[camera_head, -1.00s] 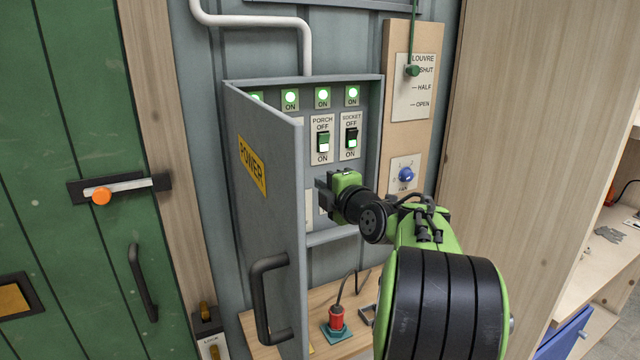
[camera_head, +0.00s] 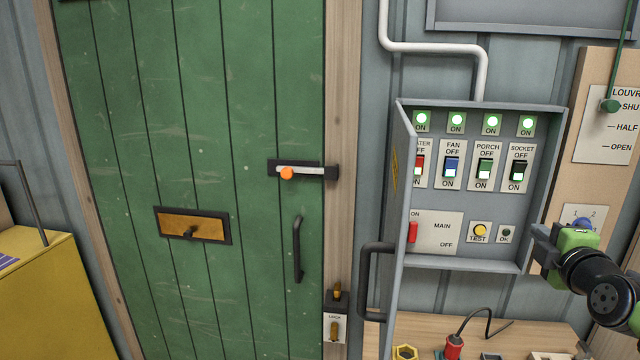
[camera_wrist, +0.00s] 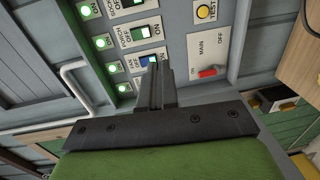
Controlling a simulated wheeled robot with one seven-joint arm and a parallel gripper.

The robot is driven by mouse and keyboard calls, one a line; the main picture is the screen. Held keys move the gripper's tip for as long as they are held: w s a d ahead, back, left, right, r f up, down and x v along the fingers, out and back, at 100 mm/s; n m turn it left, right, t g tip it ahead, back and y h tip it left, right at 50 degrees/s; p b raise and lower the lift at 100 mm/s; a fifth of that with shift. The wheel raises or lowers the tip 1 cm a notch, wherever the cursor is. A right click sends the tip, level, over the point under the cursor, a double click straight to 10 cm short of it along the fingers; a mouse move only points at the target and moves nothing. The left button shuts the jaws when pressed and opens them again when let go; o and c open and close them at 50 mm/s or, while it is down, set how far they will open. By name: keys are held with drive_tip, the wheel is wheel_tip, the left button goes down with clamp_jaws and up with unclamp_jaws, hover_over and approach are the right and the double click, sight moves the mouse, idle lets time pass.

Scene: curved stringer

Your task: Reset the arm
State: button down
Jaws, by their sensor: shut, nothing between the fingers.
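My gripper (camera_head: 541,246) is shut and empty at the right of the head view, just right of the lower right corner of the grey power box (camera_head: 483,265). In the wrist view its closed fingers (camera_wrist: 155,85) point toward the box's switch panel, which shows beyond them. The box door (camera_head: 400,215) stands open to the left. Inside are several breaker switches, such as the porch switch (camera_head: 485,168), with lit green lamps above them. The red main switch (camera_head: 412,232) is at ON. It also shows in the wrist view (camera_wrist: 208,73).
The open door's handle (camera_head: 371,280) juts out at the left of the box. A shelf below bears a red plug (camera_head: 454,347). The green door (camera_head: 190,100) with its orange-knobbed latch (camera_head: 288,173) is left. A fan knob (camera_head: 583,224) is close by my gripper.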

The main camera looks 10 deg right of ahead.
drive_tip(key=s+a+f+m+g+y+p, duration=0.1)
drive_tip(key=s+a+f+m+g+y, duration=0.15)
drive_tip(key=a, duration=0.85)
drive_tip(key=s+a+f+m+g+y, duration=0.1)
drive_tip(key=s+a+f+m+g, duration=0.15)
drive_tip(key=a, duration=0.85)
drive_tip(key=s+a+f+m+g, duration=0.3)
drive_tip(key=s+a+f+m, duration=0.1)
drive_tip(key=s, duration=0.5)
drive_tip(key=s+a+f+m+g+y+p, duration=0.1)
drive_tip(key=s+a+f+m, duration=0.3)
drive_tip(key=s, duration=0.6)
drive_tip(key=shift+s+a+f+m+g, duration=0.15)
drive_tip(key=shift+s+a+m+g, duration=0.15)
drive_tip(key=shift+a+m+g, duration=0.5)
